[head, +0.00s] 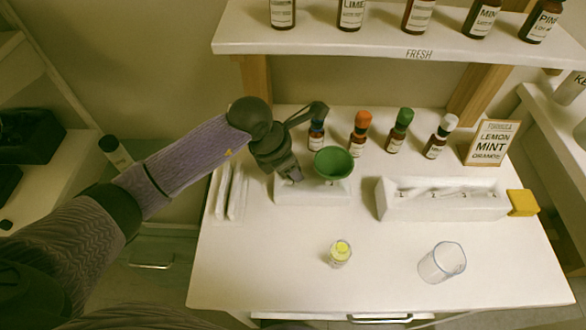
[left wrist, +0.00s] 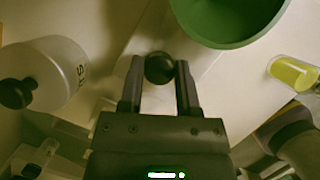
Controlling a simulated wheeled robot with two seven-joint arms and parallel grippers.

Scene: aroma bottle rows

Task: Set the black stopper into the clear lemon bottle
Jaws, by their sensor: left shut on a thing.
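The clear lemon bottle (head: 340,253) is small, with yellow liquid inside, and stands upright on the front middle of the white table. Its top shows no stopper. It also shows at the right edge of the left wrist view (left wrist: 293,74). My left gripper (head: 292,176) is over the white stand, beside the green funnel and up and left of the bottle. In the left wrist view its fingers (left wrist: 159,82) are shut on the round black stopper (left wrist: 159,67). In the head view the gripper hides the stopper. My right gripper is not in view.
The green funnel (head: 333,163) sits on the white stand (head: 318,195), close beside my left gripper. A clear beaker (head: 442,262) stands right of the bottle. A white tray (head: 440,206), a yellow block (head: 522,202) and several capped brown bottles stand farther back. The table's front left is clear.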

